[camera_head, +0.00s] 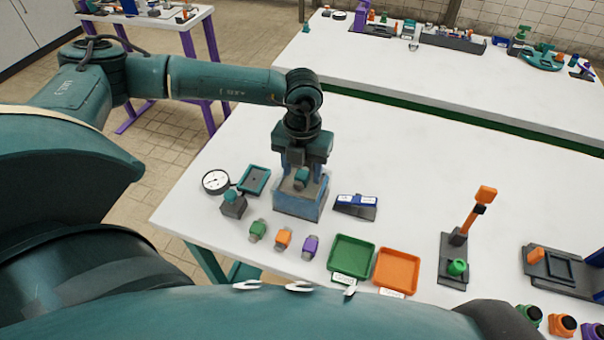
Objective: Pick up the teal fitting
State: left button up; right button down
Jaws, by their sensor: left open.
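A small teal fitting (301,178) sits at the top of a blue and grey block-like stand (298,205) on the white table. My left gripper (302,166) points down right above the stand, with its jaws open around or just over the fitting. Whether the fingers touch it cannot be told, because the gripper hides part of the fitting and the stand's top. My right gripper is not in view.
Green (257,231), orange (283,238) and purple (310,247) fittings lie in front of the stand. Green (352,257) and orange (397,271) trays lie right. The table behind the stand is clear.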

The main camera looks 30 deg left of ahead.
pick_arm(q)
jog(key=shift+f, duration=0.7)
jog(key=shift+c, duration=0.5)
jog(key=shift+r, duration=0.1)
grip_shut()
